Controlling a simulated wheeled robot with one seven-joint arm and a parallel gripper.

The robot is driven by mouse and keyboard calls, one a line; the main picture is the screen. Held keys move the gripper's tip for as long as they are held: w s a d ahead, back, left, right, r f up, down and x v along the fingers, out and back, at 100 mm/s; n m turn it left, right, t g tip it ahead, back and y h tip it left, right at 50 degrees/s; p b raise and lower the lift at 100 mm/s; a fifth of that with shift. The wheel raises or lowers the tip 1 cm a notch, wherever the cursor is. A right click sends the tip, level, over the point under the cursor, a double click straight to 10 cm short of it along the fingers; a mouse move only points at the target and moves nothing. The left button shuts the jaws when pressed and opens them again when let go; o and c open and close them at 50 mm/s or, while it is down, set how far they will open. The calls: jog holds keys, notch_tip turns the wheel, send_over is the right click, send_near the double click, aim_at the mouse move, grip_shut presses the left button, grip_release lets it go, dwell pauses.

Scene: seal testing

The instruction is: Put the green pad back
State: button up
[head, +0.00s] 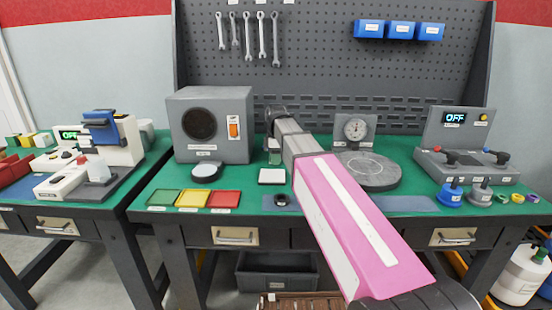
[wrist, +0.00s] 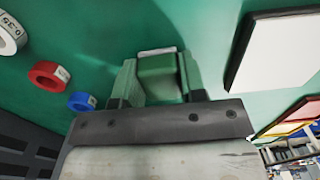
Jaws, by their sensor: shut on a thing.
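My gripper (wrist: 158,85) is shut on a green block, which I take for the green pad (wrist: 160,78), between its two fingers in the wrist view. A small white patch shows at the pad's far end. The pad is over or on the green table top; I cannot tell whether it touches. In the head view my gripper (head: 273,148) is at the back of the table, between the grey speaker box and the dial gauge, partly hidden by my arm.
Green (head: 163,198), yellow (head: 193,199) and red (head: 224,200) trays lie at the table's front left. A white square plate (head: 272,176) lies nearby. A grey speaker box (head: 212,130) and dial gauge (head: 355,132) flank my gripper. A red ring (wrist: 47,77) and blue ring (wrist: 81,102) lie left in the wrist view.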

jog(key=shift+f, duration=0.1)
jog(key=o, duration=0.9)
notch_tip(320, 180, up, 12)
jog(key=shift+r, duration=0.1)
